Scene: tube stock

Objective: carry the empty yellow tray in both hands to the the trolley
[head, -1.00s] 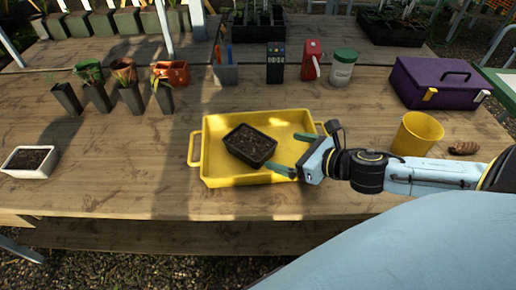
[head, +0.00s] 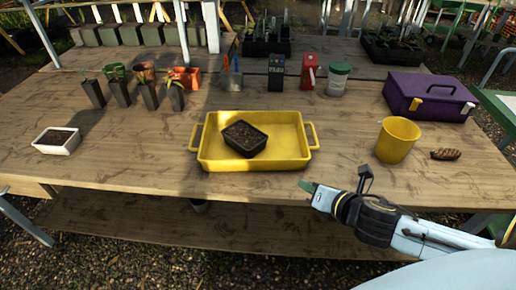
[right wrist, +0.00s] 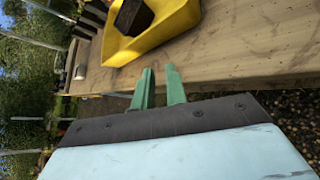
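The yellow tray (head: 290,160) sits on the wooden table, with a handle at each end. It is not empty: a black pot of dark soil (head: 245,139) stands in it. Both also show in the right wrist view, the tray (right wrist: 160,38) and the pot (right wrist: 133,17) at the top. My right gripper (head: 307,187) is in front of the tray near the table's front edge, apart from it. In the right wrist view its green fingers (right wrist: 160,75) have a gap between them and hold nothing. My left gripper is not in view. I cannot identify the trolley for certain.
Right of the tray stand a yellow bucket (head: 397,140), a brown pine cone (head: 445,154) and a purple toolbox (head: 430,97). A white planter (head: 57,141) is at left. A green-edged surface (head: 498,105) is at the right edge.

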